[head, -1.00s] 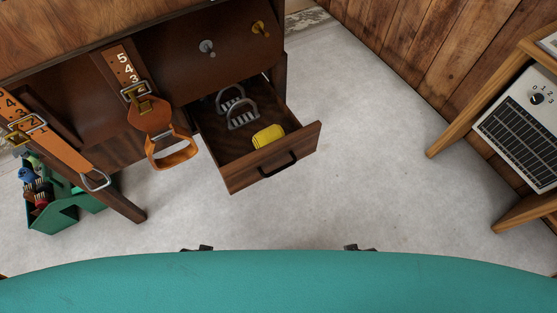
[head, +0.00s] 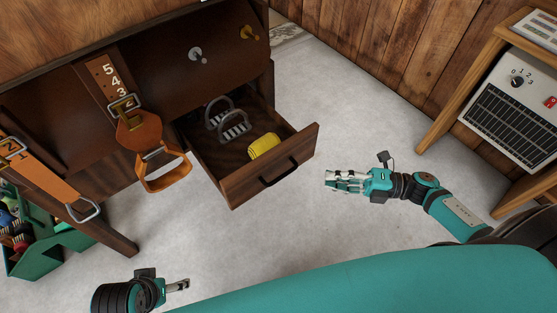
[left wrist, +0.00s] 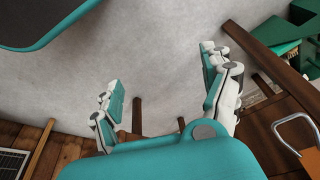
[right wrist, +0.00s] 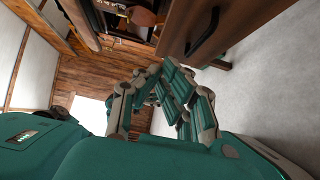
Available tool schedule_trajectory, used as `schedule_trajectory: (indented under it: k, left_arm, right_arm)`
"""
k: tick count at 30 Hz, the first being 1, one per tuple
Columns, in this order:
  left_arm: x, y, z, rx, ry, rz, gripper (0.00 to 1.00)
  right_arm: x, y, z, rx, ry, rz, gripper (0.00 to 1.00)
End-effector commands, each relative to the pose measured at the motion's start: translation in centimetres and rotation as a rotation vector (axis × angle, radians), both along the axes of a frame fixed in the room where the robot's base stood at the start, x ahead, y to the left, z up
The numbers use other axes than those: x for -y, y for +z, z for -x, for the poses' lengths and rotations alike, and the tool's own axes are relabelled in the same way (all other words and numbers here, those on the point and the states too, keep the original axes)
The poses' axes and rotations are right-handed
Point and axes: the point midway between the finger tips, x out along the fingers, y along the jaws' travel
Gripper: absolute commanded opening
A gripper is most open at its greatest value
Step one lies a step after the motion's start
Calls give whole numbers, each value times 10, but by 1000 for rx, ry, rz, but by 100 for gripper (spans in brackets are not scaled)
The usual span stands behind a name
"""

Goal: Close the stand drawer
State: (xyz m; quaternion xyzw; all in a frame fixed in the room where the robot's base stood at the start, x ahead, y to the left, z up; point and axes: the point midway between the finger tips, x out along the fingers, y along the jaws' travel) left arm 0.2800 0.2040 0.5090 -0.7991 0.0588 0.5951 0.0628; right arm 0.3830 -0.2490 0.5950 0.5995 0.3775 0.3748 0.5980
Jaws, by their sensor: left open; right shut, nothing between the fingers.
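The stand drawer (head: 228,188) is pulled out of the dark wooden stand (head: 150,75). It has a black bar handle (head: 279,172) on its front. Two grey stirrups (head: 228,120) and a yellow folded cloth or sponge (head: 264,146) lie inside. My right gripper (head: 330,180) is shut and empty, just right of the drawer front and apart from it. The handle also shows in the right wrist view (right wrist: 203,32). My left gripper (head: 185,285) is low in the head view, below the drawer; the left wrist view shows its fingers (left wrist: 160,85) spread and empty.
Orange leather straps with buckles and a stirrup (head: 163,168) hang at the stand's front. A green tote (head: 45,250) stands on the floor at left. A wooden side table with a heater-like box (head: 510,95) stands at right. The floor between is clear.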

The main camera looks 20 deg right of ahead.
Motion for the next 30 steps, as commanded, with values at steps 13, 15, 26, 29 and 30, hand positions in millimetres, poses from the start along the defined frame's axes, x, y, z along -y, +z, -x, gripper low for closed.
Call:
schedule_trajectory:
  k: [13,15,26,29,30]
  left_arm:
    - [0,6,0,6,1,0,81]
    - [0,7,0,6,1,0,81]
    - [-1,27,7,15,1,1,81]
    - [-2,29,8,14,1,0,81]
    - [-2,30,8,14,1,0,81]
  right_arm:
    - [-65,2,-28,11,15,-2,0]
    - [-79,2,-35,9,14,-2,0]
    - [-103,1,-74,6,11,-1,0]
    - [-104,1,-77,5,12,0,0]
    - [-104,1,-78,5,12,1,0]
